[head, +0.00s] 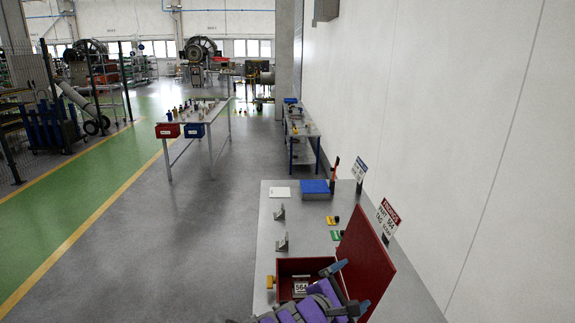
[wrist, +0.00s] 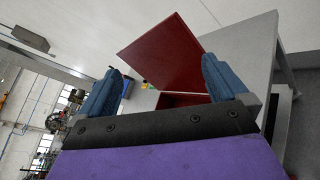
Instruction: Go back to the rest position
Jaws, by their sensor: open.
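My gripper (wrist: 163,95) is open in the wrist view, its two blue fingers wide apart with nothing between them. In the head view my gripper (head: 348,287) is at the bottom, over the near right side of a red box (head: 283,268) on a grey table (head: 263,232). The box's red lid (head: 366,254) stands open and tilted on its right side. A tag marked 564 (head: 300,287) shows in the box. The lid also shows in the wrist view (wrist: 165,52), beyond the fingers. My gripper and arm hide part of the box.
The table holds two grey brackets (head: 281,243), a blue bin (head: 315,188), a red-and-white sign (head: 388,216) and small coloured parts. A white wall (head: 430,110) runs along the right. A second table (head: 200,115) stands farther back. The grey floor (head: 190,230) on the left is clear.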

